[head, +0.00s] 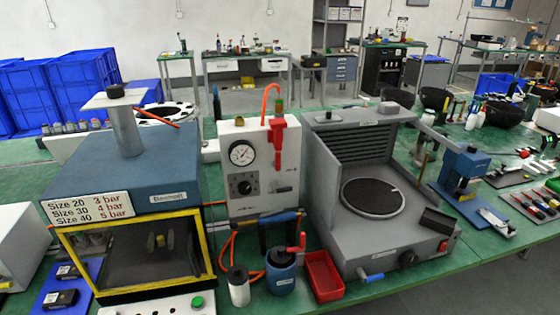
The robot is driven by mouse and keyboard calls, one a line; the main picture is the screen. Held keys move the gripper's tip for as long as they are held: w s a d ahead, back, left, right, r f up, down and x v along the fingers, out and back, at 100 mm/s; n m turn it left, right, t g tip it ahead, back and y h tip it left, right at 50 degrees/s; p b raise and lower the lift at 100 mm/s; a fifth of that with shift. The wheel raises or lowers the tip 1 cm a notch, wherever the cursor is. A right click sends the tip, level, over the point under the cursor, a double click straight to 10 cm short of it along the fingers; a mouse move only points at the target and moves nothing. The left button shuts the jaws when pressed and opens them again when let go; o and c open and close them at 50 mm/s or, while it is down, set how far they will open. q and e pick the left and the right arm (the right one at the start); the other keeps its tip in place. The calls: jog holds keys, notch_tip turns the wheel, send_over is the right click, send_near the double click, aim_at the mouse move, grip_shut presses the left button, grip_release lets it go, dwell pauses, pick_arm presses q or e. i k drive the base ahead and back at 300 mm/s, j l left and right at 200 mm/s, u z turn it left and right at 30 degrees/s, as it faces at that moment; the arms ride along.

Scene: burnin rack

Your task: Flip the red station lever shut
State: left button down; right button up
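A red lever (277,136) is at the upper right of the front of a white gauge station (262,187). Its wider part is at the top and a narrower part points down. A brass-coloured fitting and an orange hose are just above it. A second, smaller red handle (298,243) is on top of a blue canister (281,272) in front of the station. I cannot tell from the picture alone which handle the station lever is. Neither of my grippers is in view, and nothing touches either handle.
A blue machine with a yellow-framed opening (125,165) stands left of the station. A grey machine with a round plate (372,198) stands close on the right. A white bottle (238,287) and a red bin (323,276) are in front. An orange hose loops low between them.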

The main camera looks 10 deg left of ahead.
aim_at(277, 159)
jog(key=i+l+u, duration=0.1)
jog(key=l, duration=0.3)
jog(key=i+l+u, duration=0.1)
jog(key=l, duration=0.25)
jog(key=i+l, duration=0.1)
jog(key=l, duration=0.3)
jog(key=i+l+u, duration=0.15)
jog(key=l, duration=0.25)
